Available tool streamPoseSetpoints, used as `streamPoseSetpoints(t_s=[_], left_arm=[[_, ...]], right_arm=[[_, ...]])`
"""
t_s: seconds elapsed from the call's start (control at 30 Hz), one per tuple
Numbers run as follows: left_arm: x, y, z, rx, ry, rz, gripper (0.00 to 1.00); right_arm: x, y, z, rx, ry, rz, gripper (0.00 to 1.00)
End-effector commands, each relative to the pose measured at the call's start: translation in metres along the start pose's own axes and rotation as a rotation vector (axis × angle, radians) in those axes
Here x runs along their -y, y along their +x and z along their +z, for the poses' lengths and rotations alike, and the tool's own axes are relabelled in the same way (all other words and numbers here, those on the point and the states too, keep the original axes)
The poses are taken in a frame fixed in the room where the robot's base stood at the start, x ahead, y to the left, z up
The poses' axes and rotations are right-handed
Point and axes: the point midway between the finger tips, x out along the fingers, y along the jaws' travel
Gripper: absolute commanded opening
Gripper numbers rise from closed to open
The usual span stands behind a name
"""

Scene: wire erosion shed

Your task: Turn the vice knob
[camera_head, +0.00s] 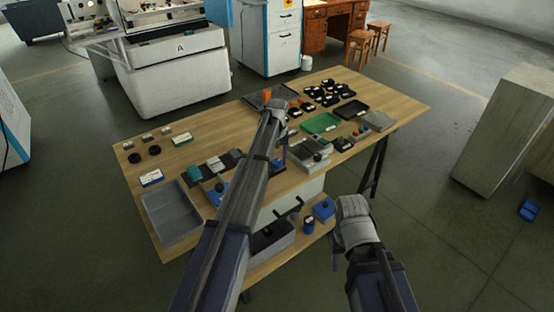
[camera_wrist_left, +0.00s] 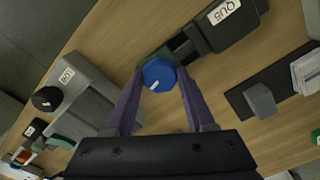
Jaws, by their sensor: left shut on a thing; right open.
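In the left wrist view, a round blue knob (camera_wrist_left: 159,75) with a white mark sits at the end of a dark grey-green vice (camera_wrist_left: 222,27) with a label reading QU5. My left gripper (camera_wrist_left: 158,84) has its two purple fingers on either side of the knob, shut on it.
A grey vice (camera_wrist_left: 87,100) with a black knob (camera_wrist_left: 46,99) stands left of the blue knob in the wrist view. A black plate (camera_wrist_left: 274,84) lies right. The wooden table (camera_head: 155,227) also carries a grey tray (camera_head: 171,219), a green tray (camera_head: 321,123) and several black parts.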

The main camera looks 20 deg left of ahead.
Motion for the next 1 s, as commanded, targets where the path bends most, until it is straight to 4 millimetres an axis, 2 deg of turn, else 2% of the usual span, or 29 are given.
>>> streamPoseSetpoints(t_s=[1.0], left_arm=[[0.0007, 0.0, -0.0002, 0.0, 0.946, 0.0, 0.0]], right_arm=[[0.0, 0.0, 0.0, 0.0, 0.0, 0.0, 0.5]])
